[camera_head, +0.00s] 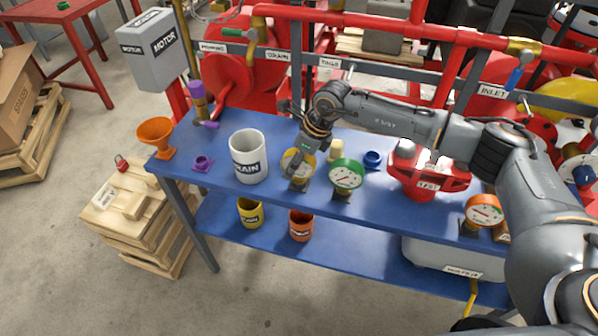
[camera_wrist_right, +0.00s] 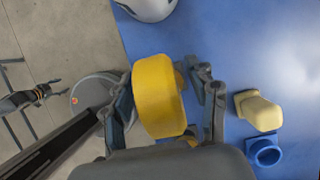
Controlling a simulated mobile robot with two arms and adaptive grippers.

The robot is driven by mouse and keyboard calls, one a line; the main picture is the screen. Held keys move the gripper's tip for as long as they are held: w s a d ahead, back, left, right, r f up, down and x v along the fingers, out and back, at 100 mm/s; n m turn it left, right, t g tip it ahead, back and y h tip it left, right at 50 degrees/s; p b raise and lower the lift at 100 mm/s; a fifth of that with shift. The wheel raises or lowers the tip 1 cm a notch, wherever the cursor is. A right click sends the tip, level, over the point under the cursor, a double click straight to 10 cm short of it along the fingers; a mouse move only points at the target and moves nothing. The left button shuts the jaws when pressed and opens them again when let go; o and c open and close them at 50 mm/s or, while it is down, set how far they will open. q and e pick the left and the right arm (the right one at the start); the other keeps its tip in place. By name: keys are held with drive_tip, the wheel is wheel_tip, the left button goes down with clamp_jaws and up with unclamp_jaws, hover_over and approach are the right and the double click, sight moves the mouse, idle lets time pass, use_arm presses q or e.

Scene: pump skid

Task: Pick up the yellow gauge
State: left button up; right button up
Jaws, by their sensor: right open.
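The yellow gauge (camera_head: 288,163) stands on the blue bench between the white DRAIN mug and the green gauge (camera_head: 346,175). In the right wrist view the yellow gauge (camera_wrist_right: 158,97) shows as a thick yellow drum. My right gripper (camera_head: 305,152) is at the gauge from above and behind, partly covering it in the head view. Its fingers (camera_wrist_right: 162,100) are open, one on each side of the drum. I cannot tell whether either finger touches it. An orange gauge (camera_head: 484,210) stands further right. My left gripper is not in view.
The white mug (camera_head: 248,157) is close on the left. A cream fitting (camera_wrist_right: 258,110) and a blue fitting (camera_wrist_right: 265,152) lie on the right. A red valve (camera_head: 425,170) stands further right. Red pipes and a grey rail run behind the bench (camera_head: 225,195).

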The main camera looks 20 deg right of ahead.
sight(294, 150)
drive_tip(key=shift+f, duration=0.2)
clamp_jaws()
drive_tip(key=shift+r, duration=0.1)
drive_tip(key=shift+w+r, duration=0.15)
drive_tip(key=shift+r, duration=0.3)
wheel_tip(294, 150, up, 2)
drive_tip(key=shift+r+b, duration=0.15)
drive_tip(key=shift+b, duration=0.35)
drive_tip(key=s+a+r+b, duration=0.4)
drive_tip(key=s+a+r, duration=0.3)
drive_tip(key=s, duration=0.5)
drive_tip(key=shift+a+r+b, duration=0.3)
drive_tip(key=shift+r+b, duration=0.1)
drive_tip(key=shift+r, duration=1)
